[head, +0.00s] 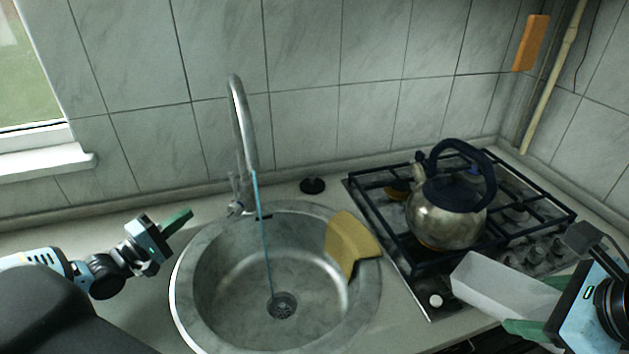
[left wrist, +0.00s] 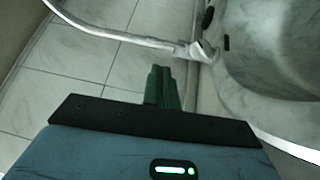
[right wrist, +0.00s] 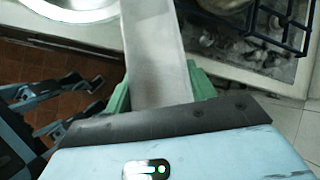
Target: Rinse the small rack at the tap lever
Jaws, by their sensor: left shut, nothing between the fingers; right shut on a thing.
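My right gripper (head: 540,308) is shut on a pale, long, box-like thing, which I take for the small rack (head: 500,287). It juts leftward from the fingers, over the counter in front of the hob; in the right wrist view the rack (right wrist: 155,50) sits between the green fingers. The tap lever (head: 236,195) is at the foot of the tall curved tap (head: 240,115) behind the sink. A thin blue stream (head: 264,235) runs from the spout to the drain. My left gripper (head: 178,222) is shut and empty, left of the lever and apart from it; its fingers (left wrist: 162,85) also show in the left wrist view.
The round sink (head: 215,300) has a yellow cloth or sponge (head: 350,242) over its right rim. A black plug (head: 312,186) lies behind the sink. The sink bowl is otherwise clear.

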